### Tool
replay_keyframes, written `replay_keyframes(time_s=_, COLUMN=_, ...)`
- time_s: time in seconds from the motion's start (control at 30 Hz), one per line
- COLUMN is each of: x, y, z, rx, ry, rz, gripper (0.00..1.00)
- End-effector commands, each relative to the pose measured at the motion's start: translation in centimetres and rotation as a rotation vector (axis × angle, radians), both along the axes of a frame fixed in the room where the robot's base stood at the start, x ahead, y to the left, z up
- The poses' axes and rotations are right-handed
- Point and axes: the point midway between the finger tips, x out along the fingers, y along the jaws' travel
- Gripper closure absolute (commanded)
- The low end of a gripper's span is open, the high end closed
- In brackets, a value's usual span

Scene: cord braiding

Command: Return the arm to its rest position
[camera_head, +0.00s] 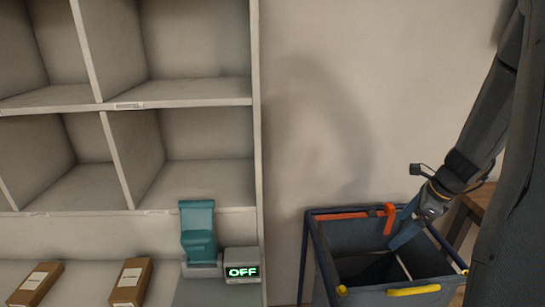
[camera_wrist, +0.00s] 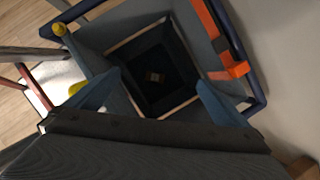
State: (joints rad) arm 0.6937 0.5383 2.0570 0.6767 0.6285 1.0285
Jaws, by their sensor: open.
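My gripper (camera_head: 402,228) is over the right side of a dark blue-grey bin (camera_head: 345,238), its blue fingers pointing down at the opening. In the wrist view my gripper (camera_wrist: 158,92) has its two blue fingers wide apart with nothing between them. The view looks down into the deep bin, whose rim (camera_wrist: 262,60) frames the picture. A small brownish item (camera_wrist: 155,77) lies at the dark bottom, too small to identify. My dark arm comes down from the upper right in the head view.
An orange bar (camera_head: 388,218) with a hook-like end sits on the bin's back rim, close to my gripper. Yellow pieces (camera_head: 414,290) mark the front rim. A wooden table (camera_head: 474,203) stands behind right.

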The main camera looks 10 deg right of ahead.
Motion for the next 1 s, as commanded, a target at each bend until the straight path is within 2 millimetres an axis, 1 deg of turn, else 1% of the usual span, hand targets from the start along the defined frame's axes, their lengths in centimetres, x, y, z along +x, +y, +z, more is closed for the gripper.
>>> replay_keyframes(time_s=0.03, x=0.0, y=1.7, z=0.5, rx=-0.023, ry=-0.004, rz=0.082, gripper=0.0)
replay_keyframes(time_s=0.07, x=-0.1, y=2.8, z=0.8, rx=-0.041, ry=-0.008, rz=0.147, gripper=0.0)
replay_keyframes(time_s=0.17, x=-1.1, y=7.6, z=2.1, rx=-0.12, ry=-0.024, rz=0.443, gripper=0.0)
replay_keyframes(time_s=0.2, x=-1.7, y=9.7, z=2.6, rx=-0.156, ry=-0.034, rz=0.584, gripper=0.0)
replay_keyframes(time_s=0.27, x=-2.9, y=12.6, z=3.3, rx=-0.208, ry=-0.051, rz=0.802, gripper=0.0)
replay_keyframes(time_s=0.3, x=-3.8, y=14.5, z=3.7, rx=-0.242, ry=-0.062, rz=0.946, gripper=0.0)
replay_keyframes(time_s=0.37, x=-5.2, y=17.0, z=4.4, rx=-0.29, ry=-0.082, rz=1.163, gripper=0.0)
replay_keyframes(time_s=0.4, x=-6.1, y=18.5, z=4.8, rx=-0.319, ry=-0.096, rz=1.307, gripper=0.0)
replay_keyframes(time_s=0.5, x=-8.7, y=21.7, z=5.5, rx=-0.384, ry=-0.131, rz=1.643, gripper=0.0)
replay_keyframes(time_s=0.6, x=-10.8, y=23.9, z=6.0, rx=-0.435, ry=-0.162, rz=1.92, gripper=0.0)
replay_keyframes(time_s=0.7, x=-12.3, y=25.1, z=6.3, rx=-0.466, ry=-0.184, rz=2.114, gripper=0.0)
replay_keyframes(time_s=0.83, x=-13.2, y=25.6, z=6.4, rx=-0.485, ry=-0.197, rz=2.238, gripper=0.0)
replay_keyframes(time_s=0.97, x=-13.4, y=25.7, z=6.4, rx=-0.488, ry=-0.2, rz=2.262, gripper=0.0)
replay_keyframes(time_s=1.0, x=-13.4, y=25.7, z=6.4, rx=-0.488, ry=-0.2, rz=2.261, gripper=0.02)
